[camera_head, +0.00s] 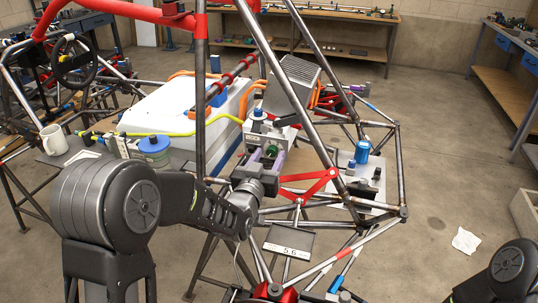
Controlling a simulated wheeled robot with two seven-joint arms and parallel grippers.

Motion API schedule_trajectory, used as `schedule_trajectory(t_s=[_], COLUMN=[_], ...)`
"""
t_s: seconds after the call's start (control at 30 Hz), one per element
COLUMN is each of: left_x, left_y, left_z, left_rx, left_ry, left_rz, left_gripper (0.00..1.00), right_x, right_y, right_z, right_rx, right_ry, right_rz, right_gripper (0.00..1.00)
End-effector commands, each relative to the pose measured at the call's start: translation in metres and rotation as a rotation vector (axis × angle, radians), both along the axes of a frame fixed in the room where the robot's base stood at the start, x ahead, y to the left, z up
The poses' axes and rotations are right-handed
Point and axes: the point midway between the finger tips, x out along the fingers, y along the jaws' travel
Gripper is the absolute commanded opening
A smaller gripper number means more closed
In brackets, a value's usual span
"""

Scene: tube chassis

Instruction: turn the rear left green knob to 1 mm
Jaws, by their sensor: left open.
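A small green knob (268,146) shows on the grey unit at the middle of the chassis, partly covered by my left gripper. My left gripper (267,156) is open, with its purple-tipped fingers pointing away from me at the knob, one at each side. I cannot tell whether the fingers touch the knob. A dark display (288,241) below the gripper shows digits that look like 5.6. My right gripper is out of view; only part of my right arm shows at the lower right.
A white box (170,112) with orange handles lies behind left. A mug (54,139) and a blue-lidded jar (154,147) stand at left. Floor at right is mostly open.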

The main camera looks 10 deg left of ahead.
Motion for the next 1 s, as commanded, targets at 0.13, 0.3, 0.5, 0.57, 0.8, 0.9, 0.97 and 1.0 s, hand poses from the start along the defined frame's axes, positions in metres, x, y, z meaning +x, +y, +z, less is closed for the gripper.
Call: schedule_trajectory(t_s=[0.13,0.3,0.5,0.57,0.8,0.9,0.97,1.0], left_x=[0.004,0.0037,0.0035,0.0035,0.0034,0.0034,0.0034,0.0034], left_y=[-0.0002,-0.0002,-0.0003,-0.0003,-0.0004,-0.0004,-0.0004,-0.0004], left_z=[0.0001,0.0,0.0,0.0,0.0,0.0,0.0,0.0], left_rx=[-0.001,-0.001,-0.001,-0.001,-0.001,-0.001,-0.001,-0.001], left_ry=[-0.001,-0.001,0.0,0.0,0.0,0.0,0.0,0.0], left_rz=[0.0,0.0,0.0,0.0,0.0,0.0,0.0,0.0], left_gripper=[0.49,0.49,0.32,0.27,0.08,0.0,0.0,0.0], right_x=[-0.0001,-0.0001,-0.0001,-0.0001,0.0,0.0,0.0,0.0], right_y=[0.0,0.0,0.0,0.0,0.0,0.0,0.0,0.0], right_z=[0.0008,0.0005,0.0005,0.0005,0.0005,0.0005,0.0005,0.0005], right_rx=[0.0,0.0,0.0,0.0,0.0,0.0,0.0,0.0], right_ry=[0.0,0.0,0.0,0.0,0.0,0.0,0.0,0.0], right_rz=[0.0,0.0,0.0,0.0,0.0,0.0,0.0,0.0], right_gripper=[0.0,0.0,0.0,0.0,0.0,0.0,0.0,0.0])
